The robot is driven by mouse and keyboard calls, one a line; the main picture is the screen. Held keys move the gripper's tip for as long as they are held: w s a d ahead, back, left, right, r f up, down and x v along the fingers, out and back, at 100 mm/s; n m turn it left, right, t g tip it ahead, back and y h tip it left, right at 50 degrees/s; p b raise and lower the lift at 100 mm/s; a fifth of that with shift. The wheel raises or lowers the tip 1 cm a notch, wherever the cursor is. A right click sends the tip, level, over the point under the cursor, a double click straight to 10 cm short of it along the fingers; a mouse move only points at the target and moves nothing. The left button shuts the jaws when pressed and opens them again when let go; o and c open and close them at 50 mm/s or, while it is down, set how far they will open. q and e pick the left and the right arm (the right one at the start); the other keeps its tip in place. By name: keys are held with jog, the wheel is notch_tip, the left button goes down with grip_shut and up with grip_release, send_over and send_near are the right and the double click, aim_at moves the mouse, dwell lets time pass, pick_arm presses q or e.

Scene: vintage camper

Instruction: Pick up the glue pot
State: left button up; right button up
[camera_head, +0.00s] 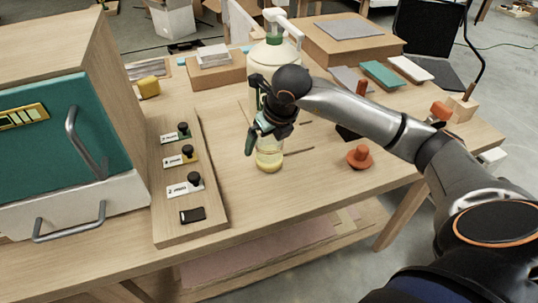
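A small clear glass pot with pale yellow contents, which looks like the glue pot (268,160), stands upright on the wooden bench (310,185). My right arm reaches in from the right, and its dark gripper (262,143) points down over the pot's top. The gripper hides the pot's upper part. One finger shows on the left side of the pot; the other is hard to make out. I cannot tell whether the fingers touch the pot. My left gripper is not in view.
A white jug with a green collar (274,52) stands behind the gripper. A wooden board with labelled knobs (212,205) lies to the left, beside a teal-fronted cabinet (50,130). An orange knob-like piece (360,157) sits to the right. The bench in front of the pot is clear.

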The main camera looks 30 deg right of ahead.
jog(key=shift+c, duration=0.4)
jog(key=c, duration=1.3)
